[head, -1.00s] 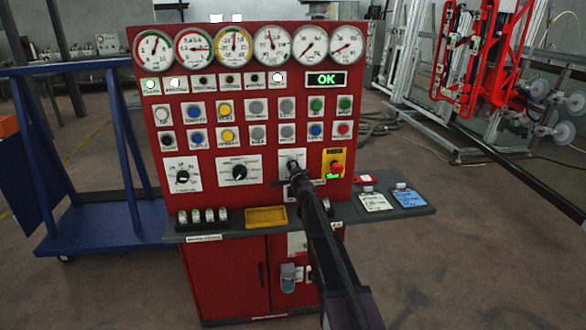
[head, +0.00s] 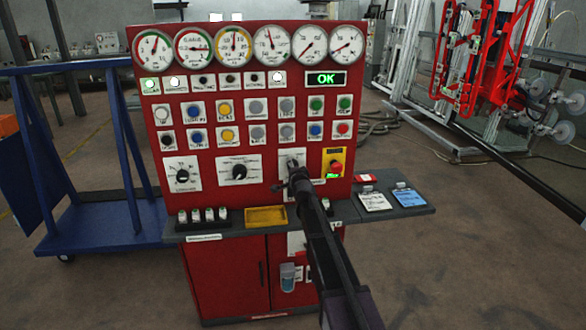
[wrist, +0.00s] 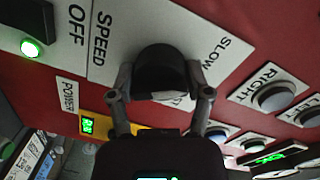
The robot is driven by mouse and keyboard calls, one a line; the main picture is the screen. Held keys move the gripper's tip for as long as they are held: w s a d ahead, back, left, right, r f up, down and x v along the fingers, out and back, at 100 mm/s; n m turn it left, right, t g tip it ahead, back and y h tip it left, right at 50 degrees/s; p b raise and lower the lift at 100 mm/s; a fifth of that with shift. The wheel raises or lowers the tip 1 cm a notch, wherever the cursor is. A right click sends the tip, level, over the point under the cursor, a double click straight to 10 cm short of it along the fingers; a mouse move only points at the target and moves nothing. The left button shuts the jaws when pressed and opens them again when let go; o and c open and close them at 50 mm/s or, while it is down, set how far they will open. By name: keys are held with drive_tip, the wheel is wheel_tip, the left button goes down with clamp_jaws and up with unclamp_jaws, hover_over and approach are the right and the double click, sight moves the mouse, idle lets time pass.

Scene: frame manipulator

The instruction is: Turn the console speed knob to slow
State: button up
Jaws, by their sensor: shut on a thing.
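The speed knob (wrist: 160,68) is black and round, on a white plate marked SPEED and SLOW in the wrist view. My gripper (wrist: 160,80) has a finger on each side of the knob and is shut on it. SLOW is printed to the right of the knob and SPEED to the left. In the head view my gripper (head: 290,168) is at the white plate (head: 285,156), the right one of the knob row on the red console (head: 240,198), and largely covers the knob.
A red stop button (head: 336,167) on a yellow plate sits just right of my gripper. Two other black knobs (head: 183,175) (head: 239,172) sit to the left. A shelf with a yellow tray (head: 266,216) and tags juts out below. A blue cart (head: 105,222) stands left.

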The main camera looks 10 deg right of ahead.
drive_tip(key=o, duration=1.1)
drive_tip(key=shift+o, duration=0.2)
drive_tip(key=shift+d+m, duration=0.1)
drive_tip(key=shift+m, duration=0.5)
drive_tip(key=shift+m+y, duration=0.3)
drive_tip(key=shift+m, duration=2.6)
drive_tip(key=m+b, duration=0.1)
drive_tip(key=m, duration=0.5)
drive_tip(key=shift+m+t, duration=0.3)
drive_tip(key=shift+m, duration=0.1)
drive_tip(key=s, duration=1.4)
drive_tip(key=s+a+n+g+y+p, duration=0.4)
drive_tip(key=s+a+n+y, duration=0.25)
drive_tip(key=n, duration=0.55)
drive_tip(key=s+a+f+n+g+h+p, duration=0.1)
drive_tip(key=s+f+n+g+p, duration=0.2)
drive_tip(key=s+f+n+g, duration=0.2)
drive_tip(key=shift+s+a+n+g, duration=0.4)
drive_tip(key=shift+s+n+g, duration=0.6)
drive_tip(key=shift+s+n, duration=0.9)
